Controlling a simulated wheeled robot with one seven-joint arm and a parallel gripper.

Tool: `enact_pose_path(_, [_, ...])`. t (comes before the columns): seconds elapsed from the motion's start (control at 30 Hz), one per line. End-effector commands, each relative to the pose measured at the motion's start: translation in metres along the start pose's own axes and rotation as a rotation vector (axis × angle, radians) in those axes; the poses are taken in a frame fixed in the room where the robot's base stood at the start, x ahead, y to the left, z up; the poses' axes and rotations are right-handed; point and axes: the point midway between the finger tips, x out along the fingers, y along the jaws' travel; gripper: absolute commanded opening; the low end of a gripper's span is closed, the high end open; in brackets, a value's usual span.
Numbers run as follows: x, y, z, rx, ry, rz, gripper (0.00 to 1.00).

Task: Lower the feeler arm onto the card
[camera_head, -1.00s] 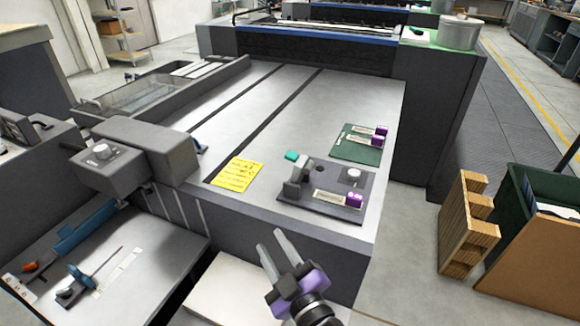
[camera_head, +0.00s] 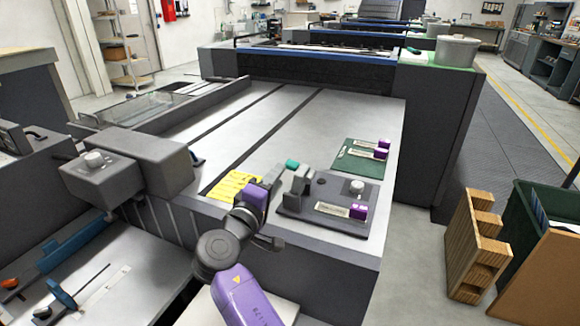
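A dark gauge plate (camera_head: 290,213) lies at the near right of the grey machine bed. On it stands a grey post with the feeler arm, whose teal tip (camera_head: 292,165) sticks up at its upper left. A white card (camera_head: 331,209) lies flat on the plate, with a purple block (camera_head: 359,211) at its right end. A round pale knob (camera_head: 356,187) is behind it. My gripper (camera_head: 274,174) is just left of the teal tip, seen from behind. My purple wrist partly covers it, so its finger gap and any contact with the tip are hidden.
A yellow note (camera_head: 232,184) lies left of my wrist. A green mat (camera_head: 350,165) with white strips and purple blocks lies behind the plate. A grey box with a knob (camera_head: 130,160) stands at left. The bed's middle is clear.

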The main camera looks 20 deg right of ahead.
Motion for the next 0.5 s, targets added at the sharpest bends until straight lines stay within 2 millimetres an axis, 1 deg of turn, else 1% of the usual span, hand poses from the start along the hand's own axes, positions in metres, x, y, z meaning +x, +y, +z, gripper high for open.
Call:
enact_pose_path(0.17, [0.013, -0.001, 0.005, -0.008, -0.019, -0.004, 0.35])
enact_pose_path(0.4, [0.05, -0.001, 0.005, -0.007, -0.016, -0.005, 0.35])
enact_pose_path(0.5, [0.062, -0.002, 0.005, -0.007, -0.015, -0.005, 0.35])
